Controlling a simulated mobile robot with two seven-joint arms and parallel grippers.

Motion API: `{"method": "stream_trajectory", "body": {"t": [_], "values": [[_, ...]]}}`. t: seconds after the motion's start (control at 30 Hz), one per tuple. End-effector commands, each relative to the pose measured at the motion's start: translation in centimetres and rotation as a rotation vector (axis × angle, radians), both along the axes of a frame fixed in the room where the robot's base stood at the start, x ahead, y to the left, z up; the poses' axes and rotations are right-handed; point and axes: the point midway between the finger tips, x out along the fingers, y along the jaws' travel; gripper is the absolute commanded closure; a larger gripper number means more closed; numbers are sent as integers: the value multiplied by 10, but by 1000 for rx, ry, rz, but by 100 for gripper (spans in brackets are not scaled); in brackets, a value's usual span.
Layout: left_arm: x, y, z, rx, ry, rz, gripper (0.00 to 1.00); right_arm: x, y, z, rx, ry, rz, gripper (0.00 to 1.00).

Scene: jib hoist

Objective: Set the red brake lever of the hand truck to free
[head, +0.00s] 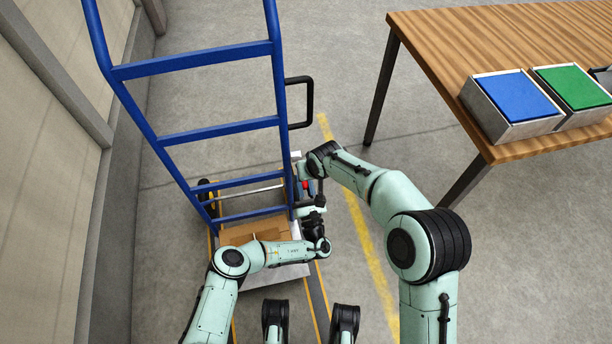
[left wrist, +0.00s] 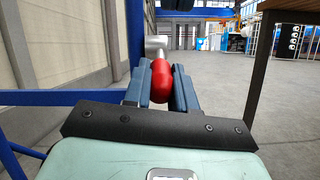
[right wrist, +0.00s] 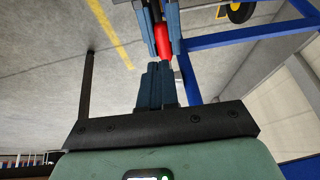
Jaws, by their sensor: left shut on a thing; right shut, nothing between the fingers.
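The blue hand truck (head: 225,130) stands upright in the middle of the head view. Its red brake lever (head: 305,184) is a small red spot low at the right side of the frame, largely hidden by my arms. In the left wrist view my left gripper (left wrist: 162,88) is shut on the lever's red grip (left wrist: 161,76), one finger on each side. A grey metal part (left wrist: 157,44) lies beyond it. In the right wrist view my right gripper (right wrist: 157,72) is shut and empty, close to the red grip (right wrist: 163,40) and the left fingers. The lever's setting cannot be read.
A brown carton (head: 255,230) sits on the truck's base. A wooden table (head: 470,40) with a blue-topped box (head: 511,97) and a green-topped box (head: 572,88) stands at the right. A wall (head: 50,150) runs along the left. Floor with a yellow line (head: 375,265) is open between truck and table.

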Motion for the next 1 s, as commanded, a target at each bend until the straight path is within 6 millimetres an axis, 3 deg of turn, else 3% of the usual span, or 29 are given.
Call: {"method": "stream_trajectory", "body": {"t": [0.1,0.3,0.73,1.0], "values": [[-1,1,-4,0,10,3,100,7,6,-21,-1,2,0,100],[-1,1,-4,-1,11,3,100,13,12,-40,0,0,0,100],[-1,1,-5,0,11,3,100,14,13,-44,0,0,-1,100],[-1,1,-3,-2,5,3,100,16,16,-59,0,2,-1,100]]}}
